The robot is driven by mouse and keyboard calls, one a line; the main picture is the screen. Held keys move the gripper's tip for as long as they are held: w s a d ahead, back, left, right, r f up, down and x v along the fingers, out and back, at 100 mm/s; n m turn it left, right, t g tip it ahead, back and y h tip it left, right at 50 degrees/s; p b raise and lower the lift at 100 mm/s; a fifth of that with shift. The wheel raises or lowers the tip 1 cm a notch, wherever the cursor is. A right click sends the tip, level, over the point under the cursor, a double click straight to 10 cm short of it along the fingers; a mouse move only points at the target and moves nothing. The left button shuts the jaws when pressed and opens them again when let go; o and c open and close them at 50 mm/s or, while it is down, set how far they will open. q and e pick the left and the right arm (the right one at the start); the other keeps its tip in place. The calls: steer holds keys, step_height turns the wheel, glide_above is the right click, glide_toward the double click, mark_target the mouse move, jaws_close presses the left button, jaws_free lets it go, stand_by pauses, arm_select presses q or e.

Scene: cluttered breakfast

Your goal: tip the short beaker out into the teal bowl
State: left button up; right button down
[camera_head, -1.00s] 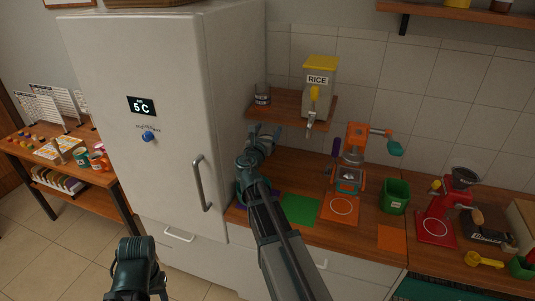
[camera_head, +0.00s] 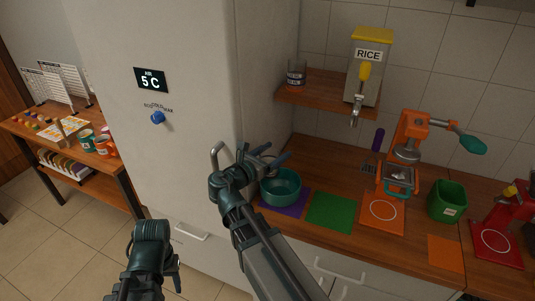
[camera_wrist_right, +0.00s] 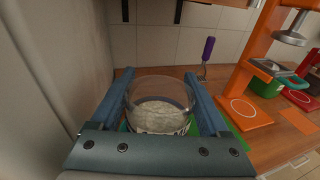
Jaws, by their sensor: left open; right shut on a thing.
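The teal bowl (camera_head: 281,190) stands upright on a purple mat on the counter beside the fridge. My right gripper (camera_head: 268,160) is just above and behind the bowl's left rim, near the fridge side. In the right wrist view it is shut on a clear beaker (camera_wrist_right: 160,95) with pale grainy contents, its fingers on either side. The beaker looks roughly upright; in the head view it is mostly hidden by the gripper. My left gripper (camera_head: 170,272) is open and empty, low in front of the fridge, away from the counter.
The fridge (camera_head: 175,70) and its handle are close to my right arm. Another clear beaker (camera_head: 296,74) stands on the shelf beside the rice dispenser (camera_head: 366,70). A green mat (camera_head: 330,211), an orange press (camera_head: 408,150) and a green bin (camera_head: 447,200) stand to the right.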

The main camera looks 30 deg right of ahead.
steer(key=shift+a+f, duration=0.2)
arm_select(q)
steer(key=shift+w+f, duration=0.15)
steer(key=shift+w, duration=0.1)
